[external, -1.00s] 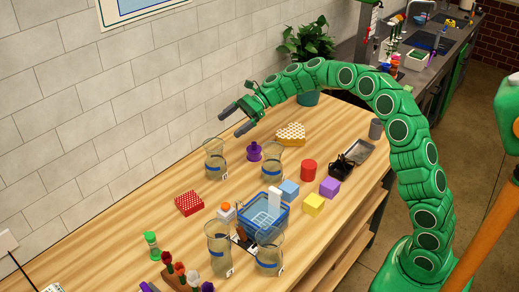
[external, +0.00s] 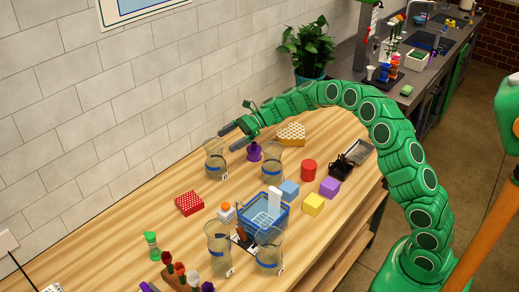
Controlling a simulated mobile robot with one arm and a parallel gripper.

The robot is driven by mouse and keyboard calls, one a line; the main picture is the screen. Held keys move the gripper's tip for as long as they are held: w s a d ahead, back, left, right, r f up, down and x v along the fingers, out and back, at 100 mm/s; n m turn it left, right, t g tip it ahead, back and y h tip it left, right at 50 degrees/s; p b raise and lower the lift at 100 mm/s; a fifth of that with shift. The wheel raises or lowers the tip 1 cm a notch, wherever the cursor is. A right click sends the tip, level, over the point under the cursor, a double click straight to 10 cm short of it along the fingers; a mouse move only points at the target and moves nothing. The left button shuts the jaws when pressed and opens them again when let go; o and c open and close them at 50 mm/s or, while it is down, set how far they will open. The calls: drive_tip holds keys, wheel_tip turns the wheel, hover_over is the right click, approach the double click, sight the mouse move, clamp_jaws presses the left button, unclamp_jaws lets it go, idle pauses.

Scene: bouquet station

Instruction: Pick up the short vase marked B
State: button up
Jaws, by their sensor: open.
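Several clear glass vases with blue bands stand on the wooden table. One is at the back left (external: 215,160), one at the back right (external: 272,160), one at the front left (external: 219,250) and one at the front right (external: 269,252). The back pair looks shorter, though distance may add to this. Small white tags show by some vases, but their letters are too small to read. My gripper (external: 227,139) is open and empty. Its fingers are beside the rim of the back left vase, just above and right of it in the picture; contact cannot be told.
A purple bottle (external: 254,152) stands between the back vases. A blue basket (external: 263,213), coloured blocks (external: 314,204) and a red cylinder (external: 309,170) fill the middle. The left table area near the wall is mostly clear.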

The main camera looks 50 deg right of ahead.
approach(205, 170)
drive_tip(key=d+r, duration=0.1)
drive_tip(key=r, duration=0.1)
drive_tip(key=shift+d+f, duration=0.1)
drive_tip(key=shift+f, duration=0.2)
drive_tip(key=shift+x, duration=1.1)
drive_tip(key=shift+s+f+x, duration=0.1)
drive_tip(key=shift+f+x, duration=0.15)
drive_tip(key=shift+x, duration=1.1)
drive_tip(key=shift+s+f+x, duration=0.1)
drive_tip(key=shift+f+x, duration=0.15)
drive_tip(key=shift+x, duration=1.05)
drive_tip(key=shift+d, duration=0.1)
drive_tip(key=c, duration=1.3)
